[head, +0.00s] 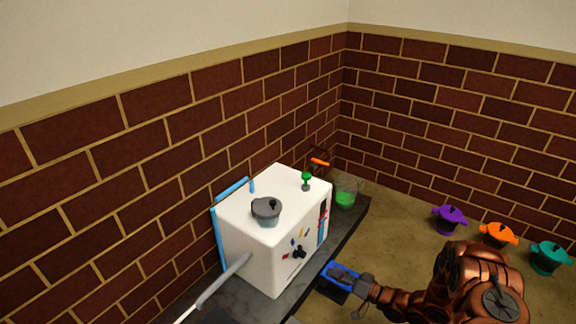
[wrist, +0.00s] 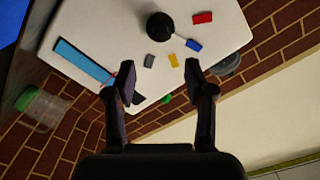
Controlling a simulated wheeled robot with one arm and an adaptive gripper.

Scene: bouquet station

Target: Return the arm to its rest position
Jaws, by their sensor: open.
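My gripper (wrist: 160,78) is open in the wrist view, with its two dark fingers apart and nothing held between them. Beyond the fingertips is the front of a white box (wrist: 105,25), with a black knob (wrist: 160,26) and small red, blue, yellow and grey pieces. A blue strip (wrist: 84,61) lies along one side of that face. In the head view my copper-coloured arm (head: 470,285) reaches in from the lower right towards the front of the white box (head: 250,250). The fingers are hard to make out there.
A grey lidded pot (head: 266,211) and a green-topped piece (head: 306,180) stand on the box. A clear jar with green in it (head: 345,194) is behind it. Purple (head: 449,218), orange (head: 498,235) and teal (head: 548,257) pots stand at right. Brick walls close the corner.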

